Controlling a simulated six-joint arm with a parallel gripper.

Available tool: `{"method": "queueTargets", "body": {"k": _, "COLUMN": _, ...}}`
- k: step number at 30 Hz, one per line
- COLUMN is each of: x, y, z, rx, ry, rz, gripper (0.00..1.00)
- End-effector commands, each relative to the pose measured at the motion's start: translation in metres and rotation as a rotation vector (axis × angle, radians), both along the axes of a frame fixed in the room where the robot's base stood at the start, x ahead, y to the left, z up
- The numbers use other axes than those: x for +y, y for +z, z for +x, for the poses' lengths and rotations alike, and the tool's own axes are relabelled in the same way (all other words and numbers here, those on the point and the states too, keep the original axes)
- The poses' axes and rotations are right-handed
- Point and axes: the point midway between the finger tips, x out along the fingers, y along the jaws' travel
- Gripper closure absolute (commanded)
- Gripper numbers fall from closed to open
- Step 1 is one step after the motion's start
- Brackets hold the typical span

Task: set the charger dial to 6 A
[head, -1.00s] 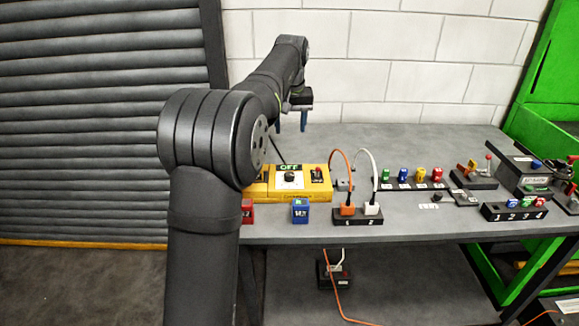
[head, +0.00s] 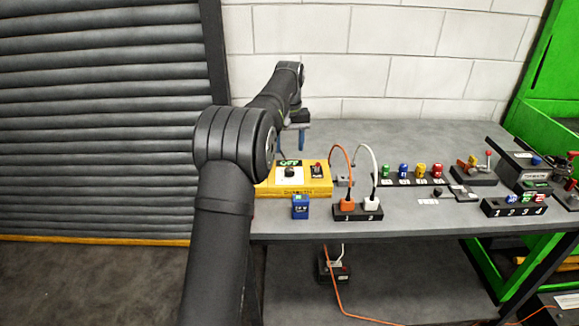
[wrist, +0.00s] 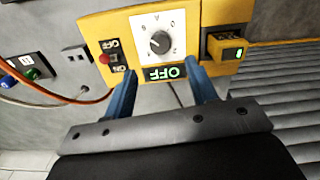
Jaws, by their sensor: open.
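The yellow charger (head: 312,191) stands on the bench, partly behind my arm in the head view. Its dark round dial (head: 290,172) sits on a white plate. In the wrist view the charger (wrist: 88,22) is upside down, with the dial (wrist: 160,42) at upper middle. The lit green display (wrist: 165,73) reads OFF. I cannot read the dial's exact setting. My gripper (head: 302,138) is open and empty, above and behind the charger in the head view. In the wrist view my gripper (wrist: 160,71) has its blue fingers spread either side of the display, apart from the dial.
A red switch (wrist: 105,58) marked ON and OFF sits beside the dial. A blue battery (head: 300,207) stands in front of the charger. An outlet strip (head: 358,212) with orange and white plugs is close right.

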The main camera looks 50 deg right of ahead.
Motion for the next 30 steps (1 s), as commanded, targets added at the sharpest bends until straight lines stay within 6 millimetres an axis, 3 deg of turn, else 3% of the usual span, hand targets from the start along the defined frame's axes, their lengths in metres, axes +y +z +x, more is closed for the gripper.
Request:
{"method": "queueTargets", "body": {"k": 6, "x": 0.0, "y": -0.047, "z": 0.0, "rx": 0.001, "ry": 0.0, "rz": 0.002, "gripper": 0.48}}
{"method": "queueTargets", "body": {"k": 12, "x": 0.0, "y": -0.075, "z": 0.0, "rx": 0.0, "ry": 0.0, "rz": 0.0, "gripper": 0.48}}
{"method": "queueTargets", "body": {"k": 25, "x": 0.0, "y": -0.085, "z": 0.0, "rx": -0.001, "ry": 0.0, "rz": -0.001, "gripper": 0.48}}
{"method": "queueTargets", "body": {"k": 30, "x": 0.0, "y": -0.085, "z": 0.0, "rx": -0.001, "ry": 0.0, "rz": -0.001, "gripper": 0.79}}
